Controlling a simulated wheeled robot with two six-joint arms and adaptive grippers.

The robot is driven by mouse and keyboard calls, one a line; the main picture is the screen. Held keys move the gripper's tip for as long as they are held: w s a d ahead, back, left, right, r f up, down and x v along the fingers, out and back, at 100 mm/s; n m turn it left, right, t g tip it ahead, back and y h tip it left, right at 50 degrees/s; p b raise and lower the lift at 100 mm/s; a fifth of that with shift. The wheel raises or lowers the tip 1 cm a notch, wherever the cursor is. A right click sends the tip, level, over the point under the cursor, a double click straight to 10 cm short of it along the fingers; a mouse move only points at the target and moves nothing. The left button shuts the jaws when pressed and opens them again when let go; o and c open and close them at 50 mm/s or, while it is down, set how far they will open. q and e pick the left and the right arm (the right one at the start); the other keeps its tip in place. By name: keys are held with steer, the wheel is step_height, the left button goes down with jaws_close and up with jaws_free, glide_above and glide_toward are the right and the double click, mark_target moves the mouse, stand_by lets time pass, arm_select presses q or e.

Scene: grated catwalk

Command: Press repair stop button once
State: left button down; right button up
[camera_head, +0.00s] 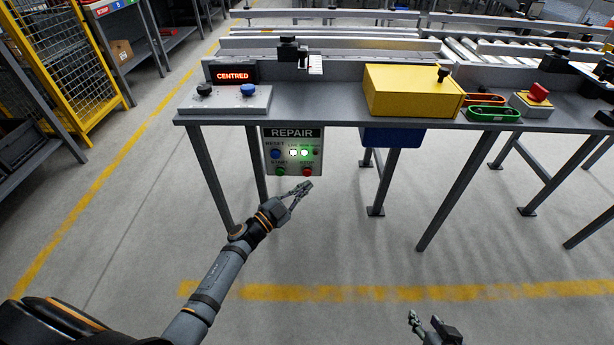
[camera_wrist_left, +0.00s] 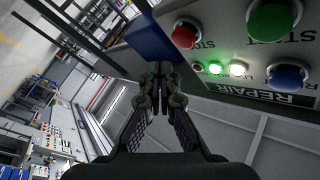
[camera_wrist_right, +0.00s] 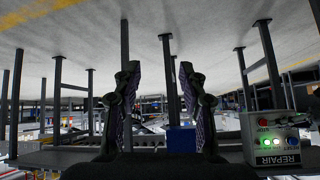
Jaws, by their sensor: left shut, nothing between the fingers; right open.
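The grey REPAIR panel (camera_head: 293,142) hangs below the front edge of the bench. Its red stop button (camera_head: 307,171) is at the lower right, beside the green start button (camera_head: 281,171). In the left wrist view the red stop button (camera_wrist_left: 186,34) stands to the upper right of my fingertips. My left gripper (camera_head: 307,186) is shut and empty, just below the stop button in the head view and apart from it in the wrist view. My right gripper (camera_head: 427,317) is open and empty, low over the floor; its fingers (camera_wrist_right: 158,66) also show in the right wrist view.
The bench (camera_head: 335,110) carries a CENTRED display (camera_head: 232,75), a box with two knobs (camera_head: 225,100), a yellow box (camera_head: 413,91) and another red button (camera_head: 539,92). A blue bin (camera_head: 392,137) hangs under it, right of the panel. Floor in front is clear.

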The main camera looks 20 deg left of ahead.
mark_target(310, 174)
arm_select(q)
steer(key=shift+w+a, duration=0.25)
steer(key=shift+w, duration=0.6)
arm_select(e)
steer(key=shift+w+d+r+t, duration=0.15)
steer(key=shift+w+r+t, duration=0.55)
steer(key=shift+w+r, duration=0.5)
arm_select(q)
steer(key=shift+w, duration=0.15)
steer(key=shift+w+a, duration=0.1)
steer(key=shift+w, duration=0.15)
arm_select(e)
steer(key=shift+s+f, duration=0.15)
arm_select(q)
steer(key=shift+w+a, duration=0.25)
steer(key=shift+w, duration=0.55)
arm_select(e)
steer(key=shift+f, duration=0.1)
arm_select(q)
steer(key=shift+s, duration=0.1)
stand_by(0.5)
steer(key=shift+s+d+p, duration=0.2)
steer(key=shift+s+p, duration=0.05)
steer(key=shift+s, duration=0.3)
steer(key=shift+s+d+p, duration=0.2)
steer(key=shift+s+p, duration=0.05)
steer(key=shift+s, duration=0.3)
arm_select(e)
steer(key=shift+r, duration=0.75)
